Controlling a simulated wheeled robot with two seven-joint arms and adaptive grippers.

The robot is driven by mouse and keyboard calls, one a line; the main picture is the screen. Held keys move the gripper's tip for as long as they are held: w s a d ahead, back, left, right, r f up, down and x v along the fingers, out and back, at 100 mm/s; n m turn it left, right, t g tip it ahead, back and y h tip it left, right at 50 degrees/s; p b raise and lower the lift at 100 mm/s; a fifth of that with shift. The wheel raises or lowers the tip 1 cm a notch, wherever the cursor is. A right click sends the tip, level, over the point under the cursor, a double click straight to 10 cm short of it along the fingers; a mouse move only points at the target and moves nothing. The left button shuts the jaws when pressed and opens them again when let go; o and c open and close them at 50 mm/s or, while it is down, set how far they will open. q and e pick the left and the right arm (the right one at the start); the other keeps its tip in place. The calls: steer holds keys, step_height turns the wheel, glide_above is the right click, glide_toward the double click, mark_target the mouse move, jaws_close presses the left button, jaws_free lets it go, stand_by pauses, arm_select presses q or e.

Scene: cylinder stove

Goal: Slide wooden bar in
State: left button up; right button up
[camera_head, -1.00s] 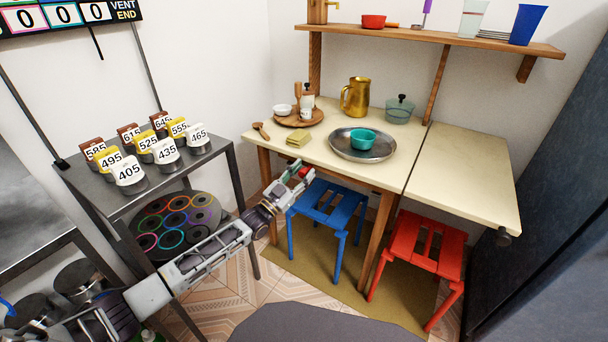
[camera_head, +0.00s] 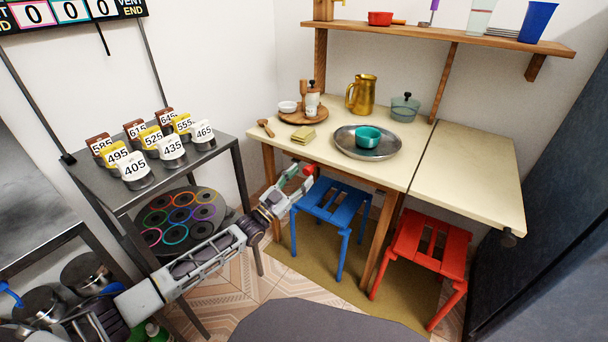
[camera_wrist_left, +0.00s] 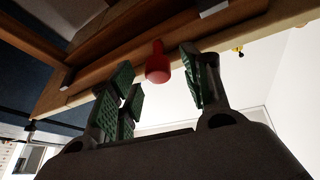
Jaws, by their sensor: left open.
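A red knob (camera_head: 308,170) shows at the table's front edge, at the fingertips of my left gripper (camera_head: 299,179). In the left wrist view the red knob (camera_wrist_left: 158,66) appears between the green-padded fingers of my left gripper (camera_wrist_left: 158,75), which is open. A gap shows between the knob and the fingers. Wooden beams (camera_wrist_left: 110,40) run across the table's underside, behind the knob. I cannot tell which of them is the wooden bar. My right gripper is not in view.
The cream table (camera_head: 310,150) carries a metal tray (camera_head: 393,151), a gold jug (camera_head: 361,93) and other kitchenware. A blue stool (camera_head: 333,202) stands beneath, close to my left gripper. A red stool (camera_head: 430,240) is farther right. A metal rack (camera_head: 225,150) stands left.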

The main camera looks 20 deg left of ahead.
arm_select(q)
steer(key=v, duration=0.8)
stand_by(0.4)
steer(key=shift+s, duration=0.15)
stand_by(0.3)
